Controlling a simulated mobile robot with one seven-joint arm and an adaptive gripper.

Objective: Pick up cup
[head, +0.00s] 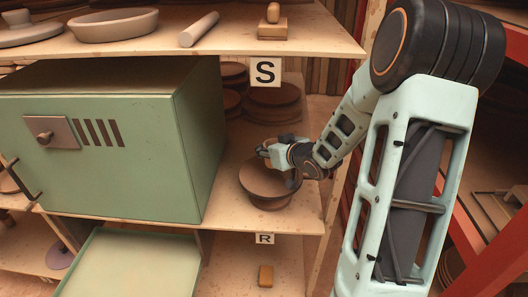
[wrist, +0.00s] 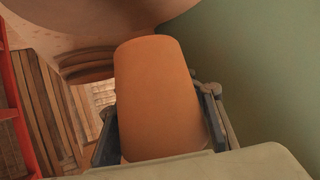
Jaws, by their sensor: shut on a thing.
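An orange-brown, smooth, tapered cup (wrist: 158,95) fills the middle of the wrist view. My gripper (wrist: 160,125) is shut on it, with one dark finger on each side of its wall. In the head view my gripper (head: 268,150) is above the middle shelf, right of the green cabinet, over the far edge of a brown bowl-like vessel (head: 265,181). I cannot clearly make out the held cup in the head view. Whether it touches anything beneath is hidden.
The green cabinet (head: 105,150) stands close on the left. Stacked brown round pieces (head: 272,104) are behind my gripper. The upper shelf (head: 225,45), with an S label (head: 265,70), hangs above. A red frame (head: 485,255) is at the right.

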